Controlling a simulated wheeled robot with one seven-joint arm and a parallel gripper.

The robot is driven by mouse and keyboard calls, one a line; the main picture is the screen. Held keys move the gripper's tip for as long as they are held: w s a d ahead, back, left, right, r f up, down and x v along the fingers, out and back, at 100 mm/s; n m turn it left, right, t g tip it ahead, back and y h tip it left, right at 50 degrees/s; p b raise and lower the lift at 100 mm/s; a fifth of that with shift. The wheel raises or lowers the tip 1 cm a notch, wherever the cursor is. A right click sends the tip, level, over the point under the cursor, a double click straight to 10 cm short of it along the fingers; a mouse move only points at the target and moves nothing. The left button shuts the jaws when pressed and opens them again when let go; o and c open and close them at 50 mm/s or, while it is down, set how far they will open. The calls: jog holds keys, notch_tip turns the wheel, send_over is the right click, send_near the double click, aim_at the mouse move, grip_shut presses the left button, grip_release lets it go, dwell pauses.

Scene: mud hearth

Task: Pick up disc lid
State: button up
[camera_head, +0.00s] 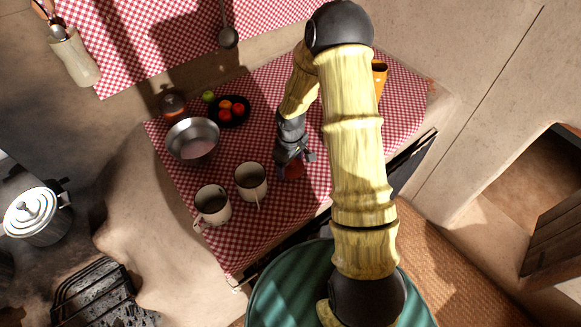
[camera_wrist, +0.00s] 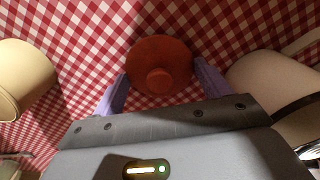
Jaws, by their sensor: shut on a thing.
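The disc lid (camera_wrist: 158,58) is a round red-brown disc with a small round knob at its middle. In the wrist view it lies between the two purple fingers of my gripper (camera_wrist: 160,88), which is shut on it. In the head view the lid (camera_head: 293,170) shows as a dark red patch just below my gripper (camera_head: 297,160), over the red checked cloth. Part of it is hidden by the gripper there. I cannot tell whether the lid touches the cloth or is slightly above it.
Two cream mugs (camera_head: 251,182) (camera_head: 213,204) stand to the left of my gripper. A metal bowl (camera_head: 192,140), a dark plate of fruit (camera_head: 229,112) and a small lidded brown pot (camera_head: 173,103) are farther left. An orange cup (camera_head: 379,77) stands behind my arm. Bare checked cloth (camera_head: 260,225) lies nearer the front.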

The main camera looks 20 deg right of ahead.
notch_tip(320, 180, up, 10)
dwell(0.6)
dwell(0.5)
